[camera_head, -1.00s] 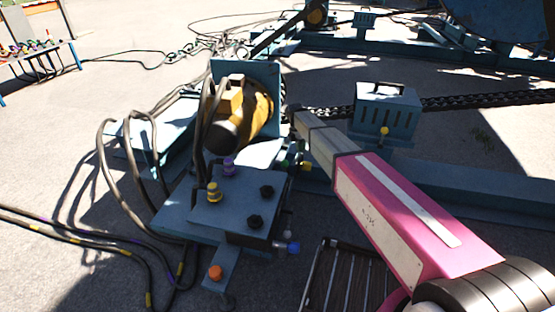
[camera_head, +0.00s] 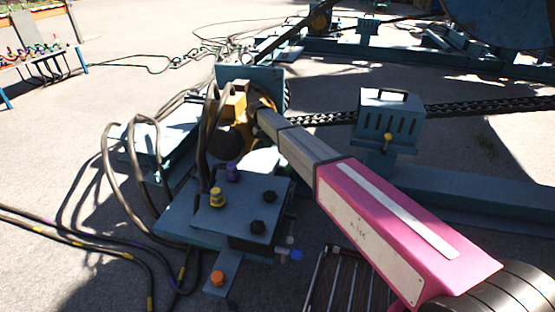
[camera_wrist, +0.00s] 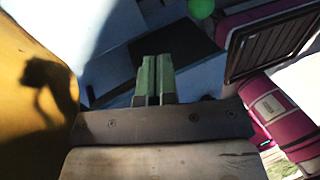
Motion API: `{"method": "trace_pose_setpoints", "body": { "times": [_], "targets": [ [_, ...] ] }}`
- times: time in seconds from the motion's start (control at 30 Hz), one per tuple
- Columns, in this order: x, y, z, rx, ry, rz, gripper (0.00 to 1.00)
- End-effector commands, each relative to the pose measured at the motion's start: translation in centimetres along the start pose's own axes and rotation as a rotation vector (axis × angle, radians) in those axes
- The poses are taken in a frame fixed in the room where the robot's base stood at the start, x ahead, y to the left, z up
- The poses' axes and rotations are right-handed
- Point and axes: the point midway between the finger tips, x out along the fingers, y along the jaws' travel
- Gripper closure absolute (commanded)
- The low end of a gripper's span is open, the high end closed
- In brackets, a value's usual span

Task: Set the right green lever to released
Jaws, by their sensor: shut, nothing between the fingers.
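A round green knob (camera_wrist: 201,8) shows at the top edge of the wrist view, most likely the end of a green lever. Its stem is mostly out of frame, and I cannot tell whether it is the right lever or how it is set. No green lever shows clearly in the head view. My gripper (camera_wrist: 154,62) is shut and empty in the wrist view, below and left of the knob and apart from it. In the head view my arm's end reaches the yellow motor, and the fingers are hidden there.
The yellow motor (camera_wrist: 35,80) fills the left of the wrist view, close beside my gripper. A blue box (camera_head: 250,207) with yellow, purple and black knobs stands in front of it. Cables (camera_head: 110,160) loop at left. A vented blue box (camera_head: 388,118) and a chain (camera_head: 460,107) lie at right.

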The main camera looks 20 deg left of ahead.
Motion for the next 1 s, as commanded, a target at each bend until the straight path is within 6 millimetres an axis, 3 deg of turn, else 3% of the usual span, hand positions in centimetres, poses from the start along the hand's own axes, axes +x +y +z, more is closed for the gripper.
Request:
{"method": "trace_pose_setpoints", "body": {
  "times": [0.17,0.6,0.8,1.0],
  "targets": [
    [2.0,-0.1,0.0,0.001,0.002,-0.001,1.0],
    [10.1,-0.1,0.0,0.002,0.001,-0.001,1.0],
    [11.1,-2.7,-0.3,0.003,0.001,0.0,1.0],
    [11.6,-3.5,-0.2,0.002,0.0,0.0,1.0]
  ]
}}
